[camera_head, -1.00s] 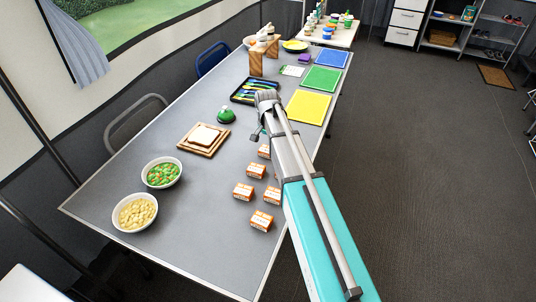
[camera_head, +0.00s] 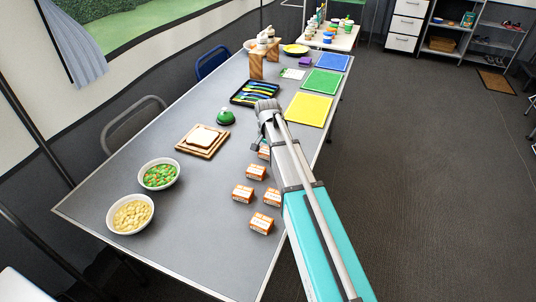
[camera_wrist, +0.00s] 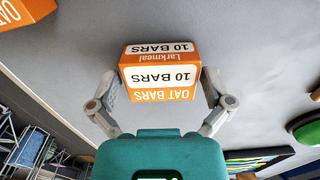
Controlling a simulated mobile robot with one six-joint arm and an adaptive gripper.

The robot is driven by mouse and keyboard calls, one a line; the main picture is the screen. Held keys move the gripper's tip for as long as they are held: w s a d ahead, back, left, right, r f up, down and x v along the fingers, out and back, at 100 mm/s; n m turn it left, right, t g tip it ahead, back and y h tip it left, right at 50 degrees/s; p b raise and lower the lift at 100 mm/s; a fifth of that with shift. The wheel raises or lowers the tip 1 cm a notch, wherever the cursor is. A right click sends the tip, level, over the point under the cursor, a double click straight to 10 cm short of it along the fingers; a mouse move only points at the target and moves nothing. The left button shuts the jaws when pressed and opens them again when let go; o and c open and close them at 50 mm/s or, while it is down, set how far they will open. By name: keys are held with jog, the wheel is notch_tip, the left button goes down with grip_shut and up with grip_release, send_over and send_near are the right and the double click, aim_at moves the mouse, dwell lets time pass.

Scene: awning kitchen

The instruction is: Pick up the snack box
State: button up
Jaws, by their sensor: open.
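In the wrist view, the snack box, an orange and white carton labelled "OAT BARS" (camera_wrist: 160,77), lies between the two fingers of my gripper (camera_wrist: 159,83). The fingers are open, one on each side of the carton; whether either touches it I cannot tell. In the head view, a matching carton (camera_head: 263,153) shows beside my gripper (camera_head: 257,147), partly hidden by my arm. Several like cartons stand nearer on the grey table, such as one at the front (camera_head: 262,223). Another carton (camera_wrist: 22,10) is cut off at the wrist view's upper left corner.

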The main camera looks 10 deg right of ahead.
jog(key=c, duration=0.9)
jog(key=shift+r, duration=0.1)
notch_tip(320, 180, up, 2)
jog(key=p, duration=0.2)
jog(key=shift+r+p, duration=0.25)
jog(key=shift+p, duration=0.1)
jog(key=s+d+r+p, duration=0.6)
jog(key=s+r+p, duration=0.1)
jog(key=s+d+r+p, duration=0.2)
jog(key=s+r+p, duration=0.1)
jog(key=s, duration=0.1)
jog(key=shift+d+r, duration=0.2)
jog(key=shift+d, duration=0.2)
